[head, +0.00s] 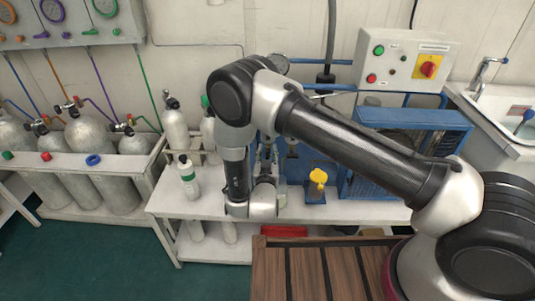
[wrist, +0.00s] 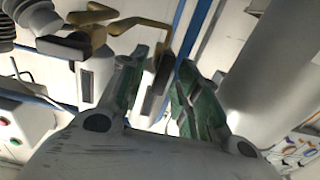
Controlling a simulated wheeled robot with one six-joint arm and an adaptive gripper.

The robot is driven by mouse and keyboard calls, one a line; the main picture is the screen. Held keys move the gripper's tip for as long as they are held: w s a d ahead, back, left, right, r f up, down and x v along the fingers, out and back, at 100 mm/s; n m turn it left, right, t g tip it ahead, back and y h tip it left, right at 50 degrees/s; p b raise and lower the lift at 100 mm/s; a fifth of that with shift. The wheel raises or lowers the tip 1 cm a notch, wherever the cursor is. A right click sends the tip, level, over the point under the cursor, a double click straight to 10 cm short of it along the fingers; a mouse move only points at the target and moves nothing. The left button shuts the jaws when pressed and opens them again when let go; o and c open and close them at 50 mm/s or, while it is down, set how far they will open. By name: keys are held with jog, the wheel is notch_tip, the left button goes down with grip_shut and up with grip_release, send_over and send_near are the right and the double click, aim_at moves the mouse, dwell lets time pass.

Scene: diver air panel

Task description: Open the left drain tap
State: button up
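In the wrist view, brass tap parts (wrist: 110,24) show at the upper left. One brass lever with a dark grip (wrist: 155,88) hangs between my fingers, nearer the left finger. A second dark grip (wrist: 85,85) hangs further left, outside my fingers. I cannot tell which of them belongs to the left drain tap. My gripper (wrist: 162,60) is open, its green-padded fingers apart, with no clear contact on the lever. In the head view, my arm hides most of the taps, and my gripper is small and unclear behind the bench's front edge.
A white-green bottle (head: 189,180) stands on the white bench (head: 170,203), left of my wrist. A yellow-topped item (head: 317,178) and a blue caged machine (head: 420,140) stand to the right. A control box (head: 405,60) hangs above. Grey cylinders (head: 88,140) stand at left.

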jog(key=shift+w, duration=0.2)
grip_shut()
jog(key=shift+d+m, duration=0.1)
jog(key=shift+m, duration=0.8)
grip_release()
jog(key=shift+s, duration=0.1)
